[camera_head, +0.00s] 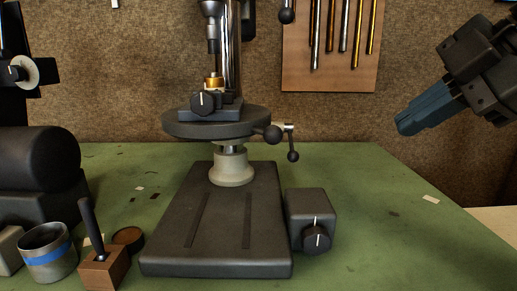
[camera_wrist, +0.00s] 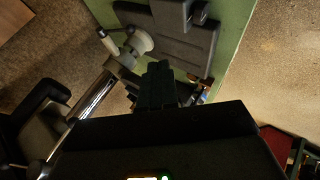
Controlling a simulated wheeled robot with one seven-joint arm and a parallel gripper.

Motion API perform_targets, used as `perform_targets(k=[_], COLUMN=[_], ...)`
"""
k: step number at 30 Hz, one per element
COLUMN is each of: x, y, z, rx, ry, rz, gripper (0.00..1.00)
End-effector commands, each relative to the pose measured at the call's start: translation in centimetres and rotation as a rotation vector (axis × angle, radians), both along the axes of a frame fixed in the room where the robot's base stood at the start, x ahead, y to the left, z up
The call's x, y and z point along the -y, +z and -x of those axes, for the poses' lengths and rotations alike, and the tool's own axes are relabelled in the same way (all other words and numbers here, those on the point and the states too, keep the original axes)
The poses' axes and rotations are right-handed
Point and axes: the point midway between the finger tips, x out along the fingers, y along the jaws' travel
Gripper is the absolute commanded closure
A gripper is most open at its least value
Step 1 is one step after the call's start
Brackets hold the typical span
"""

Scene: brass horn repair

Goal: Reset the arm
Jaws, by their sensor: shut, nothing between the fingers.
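My gripper (camera_head: 408,124) is at the upper right in the head view, above the right side of the green bench (camera_head: 370,200). Its blue-grey fingers are shut together and point down and to the left. Nothing is held between them. In the wrist view the shut gripper (camera_wrist: 157,72) shows dark at the middle, with the drill press base (camera_wrist: 180,50) behind it. The gripper is apart from the bench and from the drill press (camera_head: 215,225).
The drill press stands mid-bench, with a brass piece (camera_head: 214,82) in the vise on its round table (camera_head: 175,125). A dark control box (camera_head: 312,205) sits to its right. A metal cup (camera_head: 48,258) and wooden block (camera_head: 104,271) stand at left. The bench's right side is mostly clear.

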Motion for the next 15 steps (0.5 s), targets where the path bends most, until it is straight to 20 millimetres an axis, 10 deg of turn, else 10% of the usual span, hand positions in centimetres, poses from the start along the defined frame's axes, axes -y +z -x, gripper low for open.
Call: perform_targets(k=[15], x=[-3.3], y=[-0.6], z=[-1.3], rx=[0.032], ry=[-0.022], rz=[-0.292], gripper=[1.0])
